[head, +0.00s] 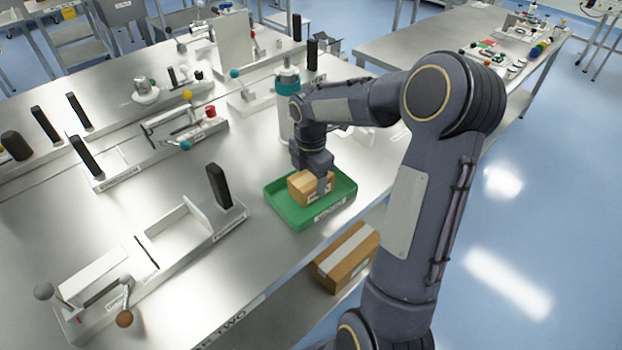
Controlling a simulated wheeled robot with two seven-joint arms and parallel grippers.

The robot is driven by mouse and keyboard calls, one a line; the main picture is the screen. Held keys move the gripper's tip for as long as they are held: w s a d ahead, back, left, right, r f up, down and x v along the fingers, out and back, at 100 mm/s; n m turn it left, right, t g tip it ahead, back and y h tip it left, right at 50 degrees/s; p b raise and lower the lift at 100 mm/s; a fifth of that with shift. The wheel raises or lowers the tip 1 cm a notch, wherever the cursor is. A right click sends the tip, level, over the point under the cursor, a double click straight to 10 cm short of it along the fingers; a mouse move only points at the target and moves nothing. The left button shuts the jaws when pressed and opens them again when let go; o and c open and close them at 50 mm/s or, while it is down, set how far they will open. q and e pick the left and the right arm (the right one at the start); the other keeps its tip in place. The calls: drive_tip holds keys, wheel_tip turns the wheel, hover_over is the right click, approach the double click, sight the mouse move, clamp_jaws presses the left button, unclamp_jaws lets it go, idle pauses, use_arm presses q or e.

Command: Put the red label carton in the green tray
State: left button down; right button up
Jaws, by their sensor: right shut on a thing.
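A small brown carton (299,190) is within the green tray (287,213) on the metal table. A small pale label with a hint of red shows on its near side, partly hidden by a finger. My right gripper (320,184) reaches down from above and is shut on the carton. The carton looks low in the tray, but I cannot tell whether it rests on the tray floor. The tray has a white label on its front wall. My left gripper is out of view.
A larger taped carton (345,257) sits on a lower level beneath the table edge. A grey and teal cylinder (288,85) stands just behind the tray. Metal fixtures with black posts (218,186) and knobs fill the left side. Bare table lies left of the tray.

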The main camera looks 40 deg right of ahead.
drive_tip(key=shift+f, duration=0.4)
drive_tip(key=shift+f, duration=0.1)
drive_tip(key=o, duration=1)
drive_tip(key=shift+o, duration=0.2)
